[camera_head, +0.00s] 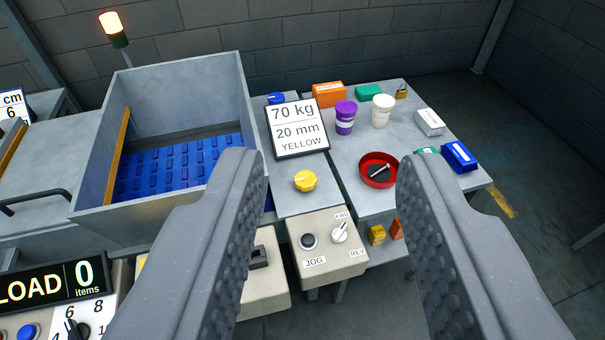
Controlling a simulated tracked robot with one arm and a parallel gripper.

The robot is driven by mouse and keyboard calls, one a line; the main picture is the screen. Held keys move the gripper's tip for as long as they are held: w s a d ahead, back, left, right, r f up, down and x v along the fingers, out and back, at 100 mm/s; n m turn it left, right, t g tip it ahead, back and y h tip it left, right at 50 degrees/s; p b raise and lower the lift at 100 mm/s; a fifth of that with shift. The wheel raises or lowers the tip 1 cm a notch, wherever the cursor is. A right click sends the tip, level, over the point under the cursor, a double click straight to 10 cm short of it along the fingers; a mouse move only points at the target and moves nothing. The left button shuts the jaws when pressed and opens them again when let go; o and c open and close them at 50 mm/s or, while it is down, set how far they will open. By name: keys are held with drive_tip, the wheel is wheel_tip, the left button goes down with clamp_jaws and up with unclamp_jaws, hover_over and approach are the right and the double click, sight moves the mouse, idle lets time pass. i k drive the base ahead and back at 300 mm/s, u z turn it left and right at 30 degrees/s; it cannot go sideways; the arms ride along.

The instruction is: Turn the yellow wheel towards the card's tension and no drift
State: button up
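The yellow wheel (305,181) is a small lobed knob with a pale pointer mark, on the grey panel below the card. The card (298,128) is white with a dark frame and reads "70 kg", "20 mm", "YELLOW". A blue wheel (276,98) shows partly behind the card's upper left corner. My gripper (325,180) is open, with its two grey fingers wide apart in the foreground. The yellow wheel lies between the fingers in the picture, farther off and apart from them. Nothing is held.
A control box (325,245) marked JOG, FWD and REV stands below the wheel. A grey hopper with a blue belt (180,168) is at left. The right table holds a red bowl (378,170), a purple cup (345,117), a white cup (382,110) and several small boxes.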

sight(305, 180)
drive_tip(key=u, duration=0.1)
drive_tip(key=i, duration=1)
drive_tip(key=z, duration=0.1)
